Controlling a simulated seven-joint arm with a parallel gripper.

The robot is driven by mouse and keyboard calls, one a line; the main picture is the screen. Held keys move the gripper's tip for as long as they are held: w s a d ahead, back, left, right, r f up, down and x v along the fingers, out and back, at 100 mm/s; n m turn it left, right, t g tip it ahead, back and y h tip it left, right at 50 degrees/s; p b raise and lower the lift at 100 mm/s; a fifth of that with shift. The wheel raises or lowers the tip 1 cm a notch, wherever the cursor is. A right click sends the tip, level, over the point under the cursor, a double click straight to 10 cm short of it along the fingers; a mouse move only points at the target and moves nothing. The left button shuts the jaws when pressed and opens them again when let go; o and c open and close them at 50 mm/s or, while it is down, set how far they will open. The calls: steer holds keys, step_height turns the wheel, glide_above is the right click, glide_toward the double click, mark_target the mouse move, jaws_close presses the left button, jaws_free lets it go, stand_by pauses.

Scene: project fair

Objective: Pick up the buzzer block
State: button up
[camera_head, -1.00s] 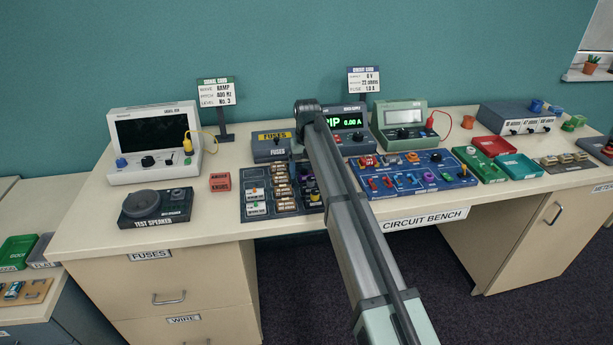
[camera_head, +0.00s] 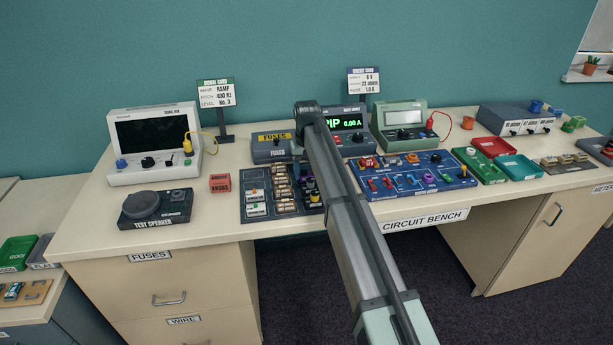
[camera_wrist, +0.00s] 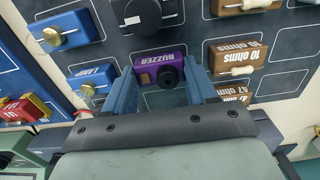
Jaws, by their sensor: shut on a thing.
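The buzzer block is a small purple block (camera_wrist: 150,72) labelled BUZZER with a round black part on its face. It shows in the wrist view between the two blue fingers of my gripper (camera_wrist: 158,88). My gripper is shut on it, one finger at each side. Whether the block touches the dark component board (camera_wrist: 115,50) behind it cannot be told.
Resistor blocks (camera_wrist: 237,56) marked 10 ohms and 47 ohms stand close to the right finger. A blue LAMP block (camera_wrist: 93,79) sits close to the left finger. The blue circuit board (camera_head: 420,178) lies right of my arm. The test speaker (camera_head: 157,207) stands left.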

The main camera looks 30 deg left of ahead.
mark_target(309, 173)
step_height(309, 173, up, 9)
steer(key=w+d, duration=0.5)
steer(key=d, duration=0.4)
steer(key=w+d+r, duration=0.1)
steer(key=w+d, duration=0.4)
steer(key=d, duration=0.4)
steer(key=w+d, duration=0.4)
steer(key=d, duration=0.5)
steer(key=shift+w+d+r, duration=0.25)
steer(key=shift+w+d, duration=0.05)
steer(key=shift+w, duration=0.1)
steer(key=shift+f, duration=3.7)
